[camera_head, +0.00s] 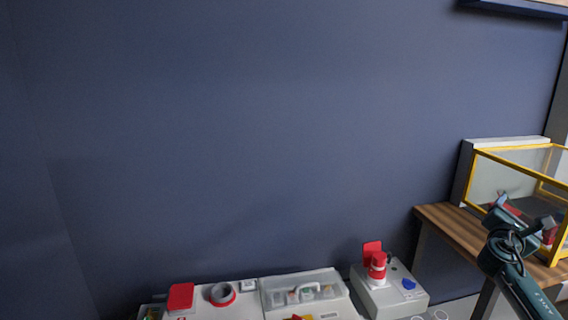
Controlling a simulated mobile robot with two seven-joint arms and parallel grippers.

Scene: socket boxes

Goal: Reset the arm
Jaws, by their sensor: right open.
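My right arm comes in from the lower right corner, dark teal. Its gripper (526,214) is raised in front of the yellow-framed case and is open; I see nothing held in it. My left arm and gripper are not in view. A grey socket box (408,297) stands at the lower middle right, with a red plug-like piece (377,268) upright on it, a raised red lid and a blue knob. Another light grey socket box (203,306) stands to the left, with an open red lid (180,297) and a round grey-and-red socket (222,294). The lower parts are cut off by the frame.
A grey box with a clear cover (303,290) sits between the two socket boxes. A wooden table (447,219) at the right bears the yellow-framed clear case (508,158), close behind my right gripper. A dark blue wall (240,130) fills the back.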

